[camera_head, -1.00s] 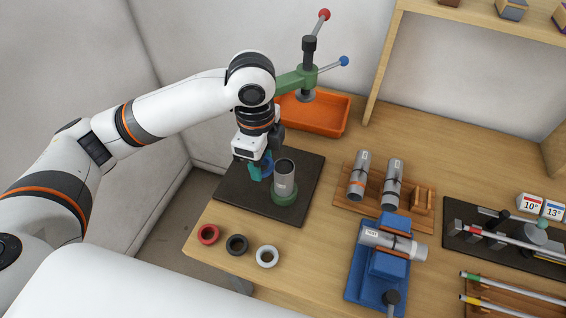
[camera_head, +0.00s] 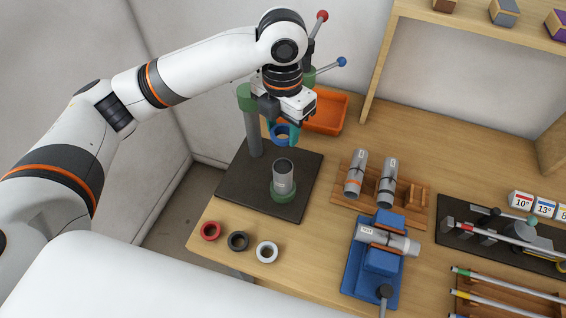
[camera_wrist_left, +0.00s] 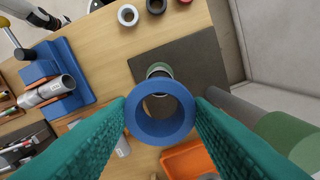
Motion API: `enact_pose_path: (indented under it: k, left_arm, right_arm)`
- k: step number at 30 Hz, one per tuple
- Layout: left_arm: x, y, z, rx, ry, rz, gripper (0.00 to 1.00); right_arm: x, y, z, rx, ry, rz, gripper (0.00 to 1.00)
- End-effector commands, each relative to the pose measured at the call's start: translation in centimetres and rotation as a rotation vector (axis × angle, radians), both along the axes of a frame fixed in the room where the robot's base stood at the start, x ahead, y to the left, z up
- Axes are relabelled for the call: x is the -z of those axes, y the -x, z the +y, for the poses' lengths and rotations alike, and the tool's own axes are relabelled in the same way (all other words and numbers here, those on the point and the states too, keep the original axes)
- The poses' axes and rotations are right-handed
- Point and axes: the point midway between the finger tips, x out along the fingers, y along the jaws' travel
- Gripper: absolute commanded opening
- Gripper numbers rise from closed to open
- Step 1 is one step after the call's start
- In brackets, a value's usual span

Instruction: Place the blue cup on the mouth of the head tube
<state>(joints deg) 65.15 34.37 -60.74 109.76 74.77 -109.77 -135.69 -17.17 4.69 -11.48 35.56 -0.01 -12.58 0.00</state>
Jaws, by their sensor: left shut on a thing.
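My left gripper (camera_head: 282,130) is shut on the blue cup (camera_head: 280,139), a ring with a flared rim. The cup is held in the air above the head tube (camera_head: 283,178), with a clear gap. The grey head tube stands upright in a green holder (camera_head: 284,195) on a dark base plate. In the left wrist view the cup (camera_wrist_left: 160,132) sits between the teal fingertips, its hole facing the camera. It hides most of the tube there; a green round part (camera_wrist_left: 158,67) shows beyond its rim. My right gripper is not in view.
A press column (camera_head: 254,135) with red and blue lever knobs stands behind the tube, close to my gripper. Red, black and white rings (camera_head: 267,252) lie at the front edge. A blue vise (camera_head: 385,262), a tube rack (camera_head: 372,196) and an orange tray (camera_head: 330,112) are around.

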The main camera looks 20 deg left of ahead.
Motion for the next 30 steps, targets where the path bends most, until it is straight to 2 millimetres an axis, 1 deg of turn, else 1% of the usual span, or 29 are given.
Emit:
enact_pose_path:
  k: [2, 9, 16, 22, 24, 30]
  left_arm:
    - [0.7, 0.0, 0.0, 0.021, 0.0, 0.003, 0.23]
    - [4.9, 0.1, 0.0, 0.026, -0.002, 0.005, 0.23]
    - [6.9, 0.1, 0.0, 0.026, -0.002, 0.004, 0.23]
    - [9.6, 0.1, 0.0, 0.024, -0.002, 0.004, 0.23]
    - [9.9, 0.0, 0.0, 0.025, -0.001, 0.0, 0.23]
    - [9.9, 0.0, 0.0, 0.025, -0.001, 0.0, 0.23]
  right_arm:
    - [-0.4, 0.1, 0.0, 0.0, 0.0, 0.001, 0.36]
    - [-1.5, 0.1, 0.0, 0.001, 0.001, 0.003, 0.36]
    - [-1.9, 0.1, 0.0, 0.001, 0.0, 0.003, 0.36]
    - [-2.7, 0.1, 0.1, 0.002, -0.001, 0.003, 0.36]
    - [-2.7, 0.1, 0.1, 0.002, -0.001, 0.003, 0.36]
    - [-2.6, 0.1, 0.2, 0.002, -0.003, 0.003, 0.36]
